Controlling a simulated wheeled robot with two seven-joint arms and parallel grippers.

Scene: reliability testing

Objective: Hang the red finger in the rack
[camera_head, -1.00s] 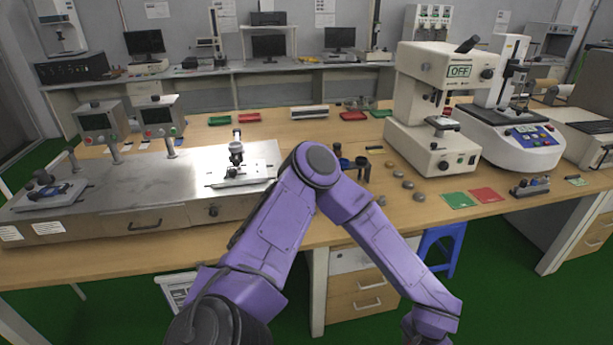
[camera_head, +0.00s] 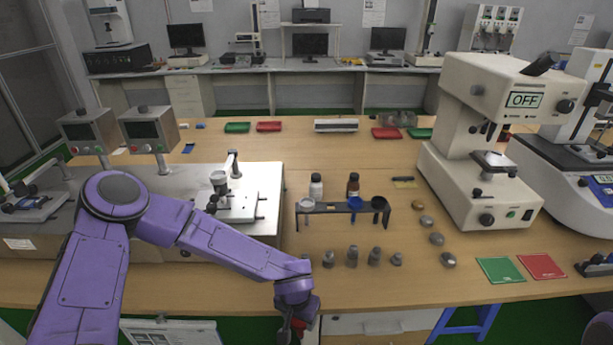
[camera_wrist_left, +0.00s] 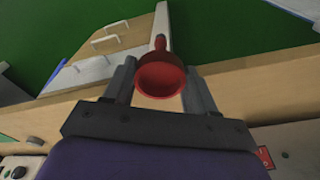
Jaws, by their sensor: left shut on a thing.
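The red finger (camera_wrist_left: 162,76), a funnel-like piece with a round cup and a narrow stem, is between the two fingers of my left gripper (camera_wrist_left: 160,82) in the left wrist view. In the head view, my left gripper (camera_head: 297,328) is at the bottom edge, in front of the table, with a bit of red showing at it. The rack (camera_head: 330,209) is a dark stand on the table, beyond and above the gripper in the picture. It holds a pale funnel (camera_head: 305,204), a blue one (camera_head: 355,203) and a black one (camera_head: 379,203). My right gripper is out of view.
Two bottles (camera_head: 316,187) (camera_head: 353,185) stand behind the rack. Several small grey pieces (camera_head: 352,257) stand in front of it. A white microscope-like tester (camera_head: 478,190) is to the right, and a metal platform (camera_head: 262,195) to the left. The table's front edge is near the gripper.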

